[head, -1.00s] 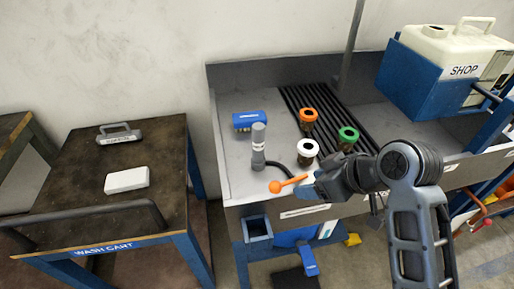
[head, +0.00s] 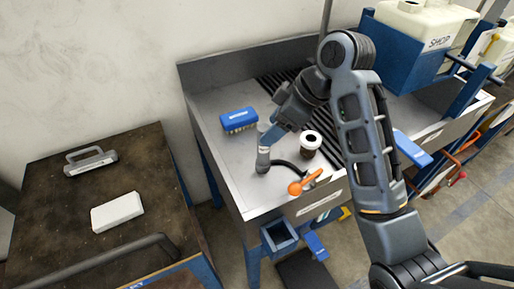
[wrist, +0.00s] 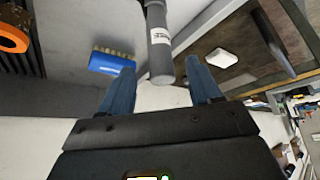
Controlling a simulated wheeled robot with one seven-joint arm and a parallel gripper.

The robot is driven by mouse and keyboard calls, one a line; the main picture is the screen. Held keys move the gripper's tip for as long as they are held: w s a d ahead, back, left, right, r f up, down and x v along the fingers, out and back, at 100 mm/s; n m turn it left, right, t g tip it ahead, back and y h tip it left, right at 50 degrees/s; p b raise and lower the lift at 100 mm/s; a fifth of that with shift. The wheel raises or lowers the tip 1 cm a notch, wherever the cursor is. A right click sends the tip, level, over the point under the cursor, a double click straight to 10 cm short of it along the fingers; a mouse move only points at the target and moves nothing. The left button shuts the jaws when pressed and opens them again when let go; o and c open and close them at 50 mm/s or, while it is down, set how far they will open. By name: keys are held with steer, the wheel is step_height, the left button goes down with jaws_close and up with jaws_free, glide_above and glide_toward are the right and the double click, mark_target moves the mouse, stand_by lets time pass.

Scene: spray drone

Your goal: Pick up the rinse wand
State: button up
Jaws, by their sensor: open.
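In the wrist view the wand (wrist: 159,42) shows between the two blue fingers of my gripper (wrist: 160,66), with a gap on either side. The fingers are open and do not appear to touch it.
A blue brush (head: 238,120) lies just left of the wand.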

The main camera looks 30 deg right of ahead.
mark_target(263, 150)
steer(key=p+x, duration=0.1)
steer(key=x, duration=0.4)
steer(key=shift+f, duration=0.4)
steer(key=shift+c, duration=0.3)
jaws_close()
steer(key=shift+r, duration=0.15)
